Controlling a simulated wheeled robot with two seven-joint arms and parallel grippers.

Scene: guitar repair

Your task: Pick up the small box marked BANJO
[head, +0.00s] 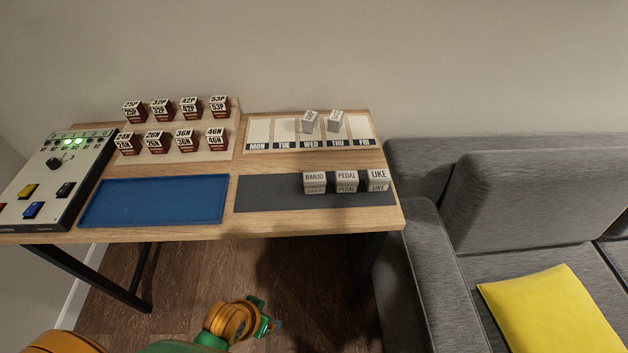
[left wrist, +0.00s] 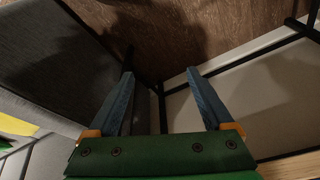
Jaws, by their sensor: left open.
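The small white box marked BANJO (head: 314,182) stands on the dark grey mat (head: 262,192) at the front right of the table. It is the leftmost of a row with the boxes marked PEDAL (head: 346,181) and UKE (head: 378,180). My left gripper (head: 270,326) is low in the head view, in front of the table and well away from the box. In the left wrist view its two blue fingers (left wrist: 160,88) are spread apart with nothing between them. The box is not in the left wrist view. My right gripper is not in view.
A blue tray (head: 154,201) lies left of the mat. Behind are a weekday board (head: 258,132) with two white boxes and a board (head: 216,153) of several dark red boxes. A control panel (head: 56,180) is at the left, a grey sofa (head: 520,205) at the right.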

